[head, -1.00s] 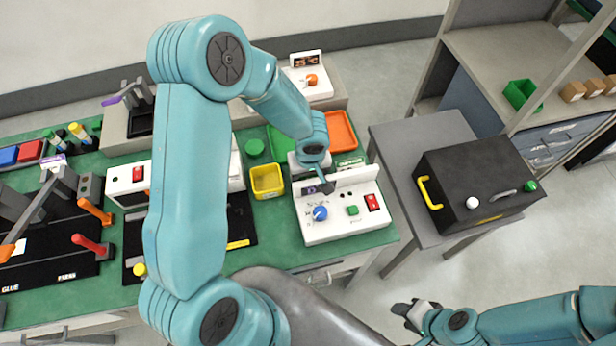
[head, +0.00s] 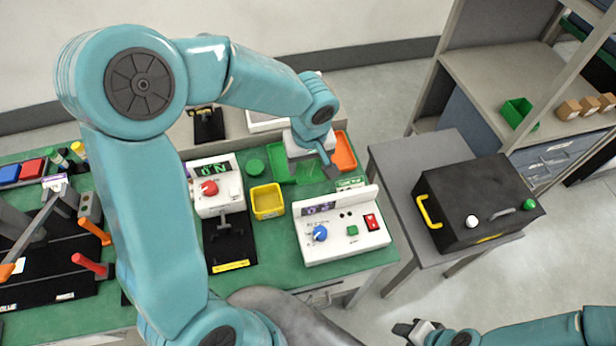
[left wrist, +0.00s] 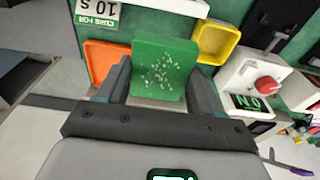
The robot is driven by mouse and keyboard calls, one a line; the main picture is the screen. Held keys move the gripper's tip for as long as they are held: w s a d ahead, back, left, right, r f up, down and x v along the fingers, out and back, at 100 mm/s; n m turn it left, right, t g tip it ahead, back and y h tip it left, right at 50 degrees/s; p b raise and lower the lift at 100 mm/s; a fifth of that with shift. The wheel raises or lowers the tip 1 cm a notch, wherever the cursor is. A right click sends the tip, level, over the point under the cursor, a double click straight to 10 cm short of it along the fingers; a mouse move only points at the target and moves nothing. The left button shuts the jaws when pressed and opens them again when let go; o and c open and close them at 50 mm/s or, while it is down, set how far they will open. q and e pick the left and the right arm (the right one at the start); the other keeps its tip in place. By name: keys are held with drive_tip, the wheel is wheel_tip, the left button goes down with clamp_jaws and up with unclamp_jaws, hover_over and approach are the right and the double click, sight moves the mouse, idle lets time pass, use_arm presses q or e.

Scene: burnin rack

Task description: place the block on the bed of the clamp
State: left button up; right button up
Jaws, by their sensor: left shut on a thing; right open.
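My left gripper (head: 329,168) is above the back of the green bench, by the green and orange trays. The clamp also shows in the left wrist view (left wrist: 241,66). My right gripper (head: 416,330) is open, low at the bottom right, away from the bench.
A yellow bin (head: 267,214) stands between the clamp and a white control box (head: 345,244). Lever fixtures (head: 90,262) stand left. A black case (head: 475,200) sits on a side table.

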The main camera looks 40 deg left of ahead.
sight(310, 167)
use_arm(q)
wheel_tip(310, 167, up, 6)
drive_tip(key=shift+d+f, duration=0.1)
drive_tip(key=shift+f, duration=0.05)
drive_tip(key=shift+d+f, duration=0.25)
drive_tip(key=shift+f, duration=0.05)
drive_tip(key=shift+m, duration=0.9)
drive_tip(key=d+f, duration=0.2)
drive_tip(key=f, duration=0.1)
drive_tip(key=shift+w+d, duration=0.35)
drive_tip(key=shift+w, duration=0.05)
drive_tip(key=shift+w+d+f+m+h, duration=0.15)
drive_tip(key=shift+w+d+f+m, duration=0.3)
drive_tip(key=shift+m, duration=0.9)
drive_tip(key=shift+w+d+f+m+h, duration=0.25)
drive_tip(key=shift+w+d+m, duration=0.4)
drive_tip(key=shift+m, duration=0.65)
drive_tip(key=shift+w+d+f+m+h, duration=0.1)
drive_tip(key=shift+w+d+f+m, duration=0.4)
drive_tip(key=shift+m, duration=0.85)
drive_tip(key=shift+r, duration=0.1)
